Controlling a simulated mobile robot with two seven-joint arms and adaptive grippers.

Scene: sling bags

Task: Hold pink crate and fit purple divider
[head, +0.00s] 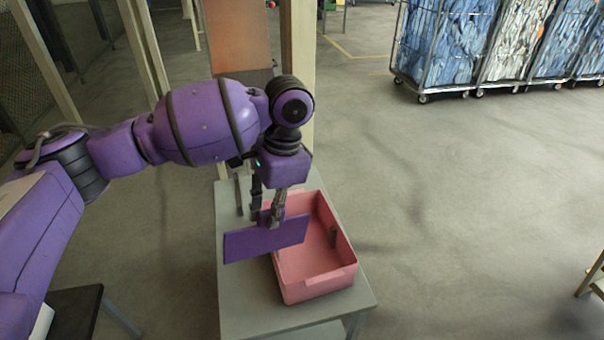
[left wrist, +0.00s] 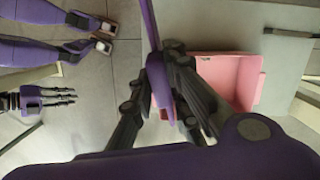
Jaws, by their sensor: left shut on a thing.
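The pink crate (head: 318,287) stands upright and open on a grey table (head: 243,312). A dark mark shows on its inner right wall. My left gripper (head: 270,217) is shut on the upper edge of the flat purple divider (head: 250,244). The divider hangs over the crate's left side and extends past its left rim. Its height above the rim is unclear. The left wrist view shows the divider (left wrist: 154,38) nearly edge-on between the fingers, with the crate (left wrist: 218,75) to the right. What looks like my right gripper (left wrist: 55,98) is small there at left; its jaw state is unclear.
Wheeled cages of bundled cloth (head: 445,45) stand at the back right. An orange-brown panel (head: 238,42) and a pale post (head: 299,90) stand behind the table. A dark surface (head: 72,312) lies at lower left. The floor to the right is largely clear.

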